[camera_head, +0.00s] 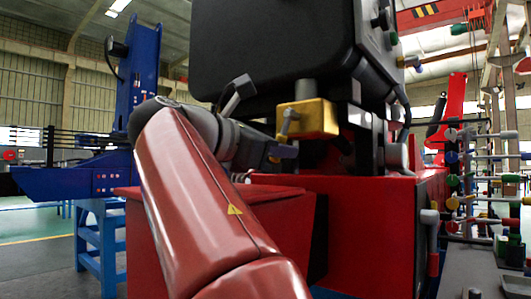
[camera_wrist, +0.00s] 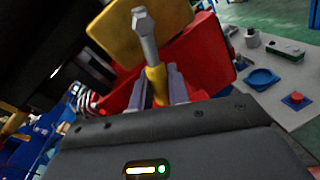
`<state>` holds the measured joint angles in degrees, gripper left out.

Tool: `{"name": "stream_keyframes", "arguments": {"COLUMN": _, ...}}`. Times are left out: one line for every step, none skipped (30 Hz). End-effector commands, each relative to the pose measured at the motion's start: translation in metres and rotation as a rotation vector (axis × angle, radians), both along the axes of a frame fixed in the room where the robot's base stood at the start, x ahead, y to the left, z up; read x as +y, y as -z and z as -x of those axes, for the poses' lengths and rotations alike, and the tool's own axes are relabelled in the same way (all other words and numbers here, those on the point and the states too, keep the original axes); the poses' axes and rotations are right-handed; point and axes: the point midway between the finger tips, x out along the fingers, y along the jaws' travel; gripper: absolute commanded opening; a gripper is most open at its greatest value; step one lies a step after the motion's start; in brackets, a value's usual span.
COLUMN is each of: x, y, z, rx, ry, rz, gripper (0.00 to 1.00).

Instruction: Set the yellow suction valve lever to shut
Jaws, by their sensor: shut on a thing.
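The yellow valve lever (camera_wrist: 155,78) stands between my fingers in the wrist view, its yellow grip running up to a grey bolt-like end. My gripper (camera_wrist: 158,90) is shut on the yellow grip. In the head view, my gripper (camera_head: 283,151) is just below and left of this block, partly hidden by my arm. A grey bolt-like part (camera_head: 288,120) shows at the block's left side. The lever's exact angle is hard to tell.
A large black housing (camera_head: 272,52) hangs above the block. The red base (camera_head: 370,215) lies below it. A blue stand (camera_head: 138,85) is at the left. A rack of colored knobs (camera_head: 480,170) is at the right. Open floor lies at the far left.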

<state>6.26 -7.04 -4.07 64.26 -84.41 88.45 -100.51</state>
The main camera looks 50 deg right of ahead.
Motion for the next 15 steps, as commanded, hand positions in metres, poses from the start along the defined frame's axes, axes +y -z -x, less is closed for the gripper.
{"name": "stream_keyframes", "arguments": {"x": 0.0003, "y": -0.0006, "z": -0.0013, "rx": 0.001, "ry": -0.003, "rz": 0.002, "gripper": 0.0}}
{"name": "stream_keyframes", "arguments": {"x": 0.0003, "y": -0.0006, "z": -0.0016, "rx": 0.002, "ry": -0.003, "rz": 0.002, "gripper": 0.0}}
{"name": "stream_keyframes", "arguments": {"x": 0.0003, "y": -0.0006, "z": -0.0016, "rx": 0.002, "ry": -0.003, "rz": 0.002, "gripper": 0.0}}
{"name": "stream_keyframes", "arguments": {"x": 0.0003, "y": -0.0005, "z": -0.0018, "rx": 0.003, "ry": -0.004, "rz": 0.002, "gripper": 0.0}}
{"name": "stream_keyframes", "arguments": {"x": 0.0003, "y": -0.0005, "z": -0.0018, "rx": 0.003, "ry": -0.004, "rz": 0.003, "gripper": 0.0}}
{"name": "stream_keyframes", "arguments": {"x": 0.0003, "y": -0.0005, "z": -0.0018, "rx": 0.003, "ry": -0.004, "rz": 0.002, "gripper": 0.0}}
{"name": "stream_keyframes", "arguments": {"x": 0.0003, "y": -0.0005, "z": -0.0018, "rx": 0.003, "ry": -0.004, "rz": 0.002, "gripper": 0.19}}
{"name": "stream_keyframes", "arguments": {"x": 0.0003, "y": -0.0005, "z": -0.0018, "rx": 0.003, "ry": -0.004, "rz": 0.002, "gripper": 0.23}}
{"name": "stream_keyframes", "arguments": {"x": 0.0003, "y": -0.0005, "z": -0.0018, "rx": 0.003, "ry": -0.004, "rz": 0.002, "gripper": 0.28}}
{"name": "stream_keyframes", "arguments": {"x": 0.0003, "y": -0.0005, "z": -0.0017, "rx": 0.003, "ry": -0.004, "rz": 0.002, "gripper": 0.32}}
{"name": "stream_keyframes", "arguments": {"x": 0.0003, "y": -0.0004, "z": -0.0017, "rx": 0.003, "ry": -0.004, "rz": 0.002, "gripper": 0.36}}
{"name": "stream_keyframes", "arguments": {"x": 0.0002, "y": -0.0004, "z": -0.0016, "rx": 0.003, "ry": -0.003, "rz": 0.002, "gripper": 0.37}}
{"name": "stream_keyframes", "arguments": {"x": 0.0002, "y": -0.0003, "z": -0.0015, "rx": 0.003, "ry": -0.003, "rz": 0.002, "gripper": 0.37}}
{"name": "stream_keyframes", "arguments": {"x": 0.0002, "y": -0.0003, "z": -0.0015, "rx": 0.003, "ry": -0.003, "rz": 0.002, "gripper": 0.37}}
{"name": "stream_keyframes", "arguments": {"x": 0.0002, "y": -0.0002, "z": -0.0016, "rx": 0.003, "ry": -0.003, "rz": 0.002, "gripper": 0.37}}
